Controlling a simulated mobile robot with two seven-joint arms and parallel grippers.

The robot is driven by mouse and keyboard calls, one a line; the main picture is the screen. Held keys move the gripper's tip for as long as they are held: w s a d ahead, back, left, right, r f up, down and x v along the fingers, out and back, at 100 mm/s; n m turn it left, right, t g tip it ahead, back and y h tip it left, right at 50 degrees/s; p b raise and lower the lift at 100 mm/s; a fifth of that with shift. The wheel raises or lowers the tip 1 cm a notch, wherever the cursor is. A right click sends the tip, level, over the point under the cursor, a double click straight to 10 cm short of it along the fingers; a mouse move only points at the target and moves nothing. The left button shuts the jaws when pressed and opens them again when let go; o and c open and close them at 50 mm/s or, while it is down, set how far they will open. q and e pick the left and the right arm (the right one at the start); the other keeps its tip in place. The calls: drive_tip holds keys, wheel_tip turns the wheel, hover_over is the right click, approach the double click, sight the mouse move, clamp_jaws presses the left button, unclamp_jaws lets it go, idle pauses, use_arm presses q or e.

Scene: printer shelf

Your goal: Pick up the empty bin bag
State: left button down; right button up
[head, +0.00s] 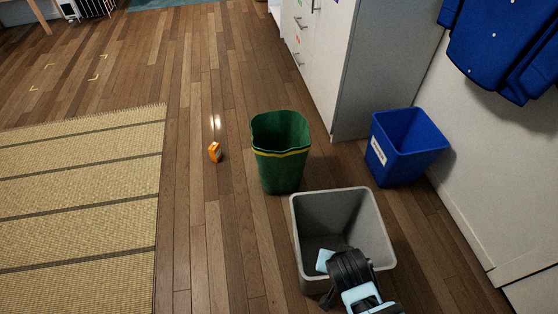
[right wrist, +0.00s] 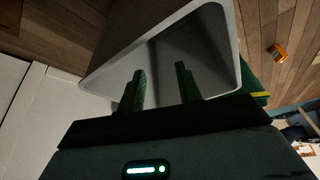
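The bin bag (head: 280,165) is dark green with a yellow band below its rim. It stands upright and open-topped on the wooden floor, just behind the grey bin (head: 370,222). A strip of it shows at the right in the right wrist view (right wrist: 252,80), partly hidden behind the bin. My right gripper (head: 332,262) is over the near side of the grey bin, apart from the bag. In the right wrist view its two fingers (right wrist: 160,86) are spread with nothing between them, facing the bin. My left gripper is out of view.
A blue bin (head: 408,150) stands by the wall, below hanging blue cloth (head: 500,50). A small orange box (head: 215,152) lies left of the bag. A woven mat (head: 75,210) covers the left floor. A grey-white cabinet (head: 375,60) stands behind. Floor between mat and bag is mostly clear.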

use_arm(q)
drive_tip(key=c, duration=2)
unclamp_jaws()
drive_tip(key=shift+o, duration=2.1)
use_arm(e)
drive_tip(key=s+d+n+y, duration=0.1)
drive_tip(key=s+d+n, duration=0.1)
drive_tip(key=s, duration=1.5)
drive_tip(key=s+d+n+y, duration=0.2)
drive_tip(key=s+d+n, duration=0.1)
drive_tip(key=s, duration=1.5)
drive_tip(key=shift+s+d+f+t, duration=0.15)
drive_tip(key=shift+d+f+t, duration=0.2)
drive_tip(key=shift+d, duration=0.4)
